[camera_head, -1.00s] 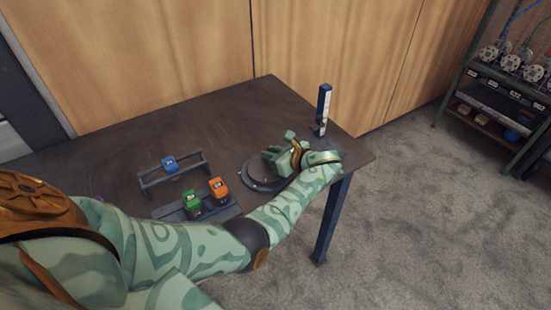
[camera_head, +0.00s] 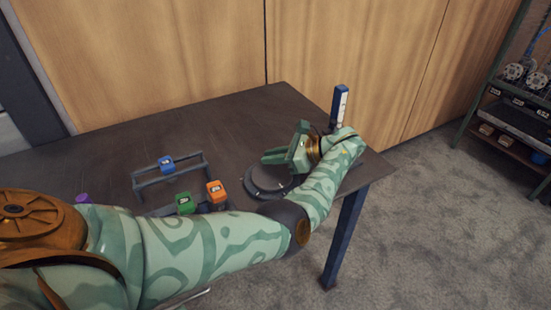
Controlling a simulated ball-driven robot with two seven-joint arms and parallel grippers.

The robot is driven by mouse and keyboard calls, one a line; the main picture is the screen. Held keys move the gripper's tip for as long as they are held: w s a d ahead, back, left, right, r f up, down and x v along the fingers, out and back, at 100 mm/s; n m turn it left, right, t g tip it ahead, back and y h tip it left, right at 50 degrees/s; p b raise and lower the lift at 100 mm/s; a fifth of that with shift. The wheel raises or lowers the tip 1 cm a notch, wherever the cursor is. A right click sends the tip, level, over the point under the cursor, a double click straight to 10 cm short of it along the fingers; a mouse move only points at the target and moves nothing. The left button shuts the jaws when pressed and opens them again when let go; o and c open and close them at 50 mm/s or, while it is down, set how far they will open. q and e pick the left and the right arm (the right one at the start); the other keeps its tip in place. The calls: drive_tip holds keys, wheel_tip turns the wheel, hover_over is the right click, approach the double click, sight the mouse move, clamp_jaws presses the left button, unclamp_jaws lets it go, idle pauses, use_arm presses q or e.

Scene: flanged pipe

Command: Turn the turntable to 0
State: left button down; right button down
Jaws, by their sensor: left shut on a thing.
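The turntable (camera_head: 262,184) is a dark round disc with small light marks on its rim, lying on the table near its right end. My left gripper (camera_head: 272,158) is over the back of the disc, with its green fingers pointing left. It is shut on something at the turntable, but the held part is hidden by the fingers. The numbers on the turntable are too small to read. My right gripper is not in view.
A blue block (camera_head: 167,163) sits on a grey rail frame. A green block (camera_head: 184,203) and an orange block (camera_head: 216,191) stand in front of it. A blue and white post (camera_head: 339,105) rises behind my left wrist. The back left of the table (camera_head: 200,125) is clear.

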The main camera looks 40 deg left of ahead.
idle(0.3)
use_arm(q)
drive_tip(key=c, duration=1.4)
unclamp_jaws()
drive_tip(key=shift+a, duration=0.1)
drive_tip(key=shift+o, duration=0.2)
